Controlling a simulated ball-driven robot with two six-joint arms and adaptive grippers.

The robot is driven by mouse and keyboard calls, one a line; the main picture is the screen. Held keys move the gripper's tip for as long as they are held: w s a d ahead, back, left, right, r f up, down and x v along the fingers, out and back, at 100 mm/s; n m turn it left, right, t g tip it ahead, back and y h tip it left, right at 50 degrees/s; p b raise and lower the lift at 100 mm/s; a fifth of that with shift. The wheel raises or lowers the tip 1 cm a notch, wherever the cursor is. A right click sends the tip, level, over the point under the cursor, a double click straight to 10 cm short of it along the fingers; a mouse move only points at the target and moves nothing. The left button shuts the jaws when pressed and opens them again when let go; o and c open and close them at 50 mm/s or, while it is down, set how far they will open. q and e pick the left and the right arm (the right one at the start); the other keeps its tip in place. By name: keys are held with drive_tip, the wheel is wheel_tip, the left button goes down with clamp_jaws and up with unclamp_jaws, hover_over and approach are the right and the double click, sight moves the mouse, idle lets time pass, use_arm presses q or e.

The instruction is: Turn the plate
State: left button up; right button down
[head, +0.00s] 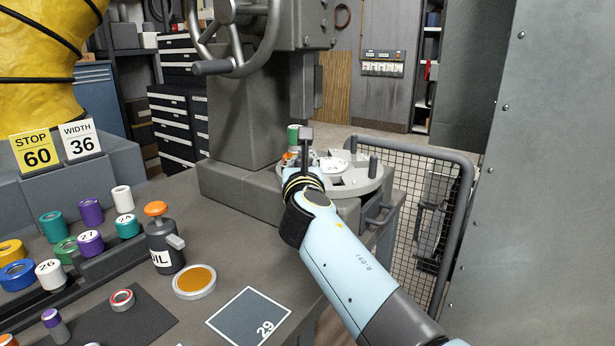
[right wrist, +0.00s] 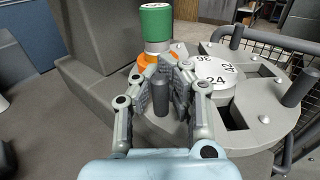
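The plate is a round grey disc (head: 352,184) on the machine's table at the back centre, with several upright pegs and slots. It fills the right of the right wrist view (right wrist: 262,130). A white dial (right wrist: 213,80) with numbers such as 24 and 42 sits in its middle. My right gripper (right wrist: 164,88) is at the plate's near left edge, its fingers closed in on both sides of an upright grey peg (right wrist: 161,98). The peg looks gripped, though the contact is partly hidden. My left gripper is out of view.
A green-topped cylinder with an orange collar (right wrist: 156,22) stands just beyond the right gripper. A wire mesh guard (head: 425,205) is right of the plate. An oil can (head: 163,245) and coloured rolls stand on the bench at left.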

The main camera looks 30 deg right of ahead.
sight(284, 159)
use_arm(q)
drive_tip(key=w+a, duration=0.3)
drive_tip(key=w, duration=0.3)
use_arm(e)
drive_tip(key=shift+w+a+f, duration=0.25)
drive_tip(key=shift+w+a, duration=0.15)
drive_tip(key=shift+w, duration=0.15)
drive_tip(key=shift+w+a, duration=0.15)
drive_tip(key=shift+w, duration=0.75)
drive_tip(key=shift+w+a, duration=0.1)
drive_tip(key=shift+w, duration=0.35)
drive_tip(key=shift+w+b, duration=0.3)
drive_tip(key=shift+w, duration=0.6)
drive_tip(key=shift+w+h+b, duration=0.15)
drive_tip(key=shift+h+b, duration=0.15)
drive_tip(key=shift+b, duration=0.1)
drive_tip(key=shift+w+m+b, duration=0.25)
drive_tip(key=shift+m+b, duration=0.1)
drive_tip(key=shift+m, duration=0.05)
drive_tip(key=shift+w+r+m+g+h+b, duration=0.15)
drive_tip(key=shift+w+m+g+h+b, duration=0.25)
drive_tip(key=shift+h, duration=0.3)
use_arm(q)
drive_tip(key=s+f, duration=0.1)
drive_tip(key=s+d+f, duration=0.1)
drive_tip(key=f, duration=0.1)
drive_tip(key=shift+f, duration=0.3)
use_arm(e)
drive_tip(key=shift+d, duration=0.2)
